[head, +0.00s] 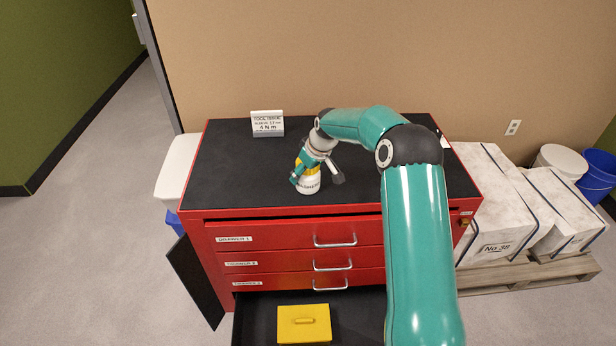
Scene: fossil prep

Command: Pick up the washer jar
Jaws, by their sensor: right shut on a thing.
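The washer jar (308,184) is a small white jar with a yellow upper part and dark lettering on its side. It stands upright on the black top of the red tool cabinet (240,180), near the front edge. My right gripper (308,172) reaches down over the jar from behind and is shut on its upper part. The gripper hides part of the jar's top. My left gripper is not in the head view.
A white sign (267,123) stands at the back of the cabinet top. The lowest drawer is open, with a yellow lidded box (304,323) in it. White crates (490,215) on a pallet stand at right. The cabinet top left of the jar is clear.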

